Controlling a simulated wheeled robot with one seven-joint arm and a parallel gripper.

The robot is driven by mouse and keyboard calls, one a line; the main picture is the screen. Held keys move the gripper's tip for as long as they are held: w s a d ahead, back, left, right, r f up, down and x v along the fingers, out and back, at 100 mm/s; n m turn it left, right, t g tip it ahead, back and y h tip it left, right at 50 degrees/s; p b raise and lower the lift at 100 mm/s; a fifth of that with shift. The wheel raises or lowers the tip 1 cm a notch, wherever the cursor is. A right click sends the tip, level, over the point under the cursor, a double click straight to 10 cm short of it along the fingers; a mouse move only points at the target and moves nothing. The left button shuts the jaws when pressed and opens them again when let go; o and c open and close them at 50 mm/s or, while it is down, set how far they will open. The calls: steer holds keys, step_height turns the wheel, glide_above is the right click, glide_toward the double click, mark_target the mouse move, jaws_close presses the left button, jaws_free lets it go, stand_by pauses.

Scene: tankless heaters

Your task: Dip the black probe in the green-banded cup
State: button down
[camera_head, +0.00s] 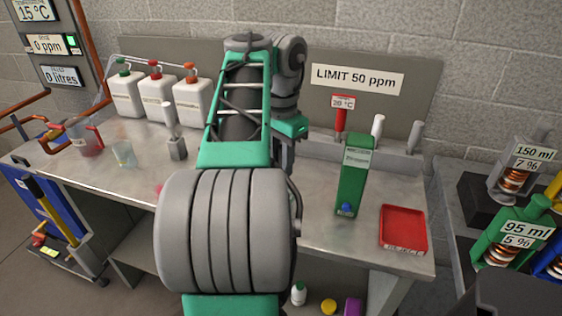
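My gripper (284,152) shows only in part above the middle of the bench, as a dark piece below the green wrist. My arm hides its fingertips and anything between them. I cannot pick out a black probe; it may be hidden behind my arm. A small clear cup (123,154) with a faint greenish tint stands on the left of the bench, well left of my gripper. I cannot make out a clear green band on it. A larger clear vessel (86,140) with reddish contents stands to its left.
On the right are a red-handled thermometer (341,118), white (377,127) and grey (415,136) handles, a green box (354,178) and a red tray (403,229).

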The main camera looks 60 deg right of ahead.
steer(key=shift+f+b, duration=0.8)
steer(key=shift+b, duration=0.05)
stand_by(0.4)
steer(key=shift+r, duration=0.1)
stand_by(1.4)
step_height(320, 180, up, 10)
steer(key=p, duration=1)
stand_by(0.9)
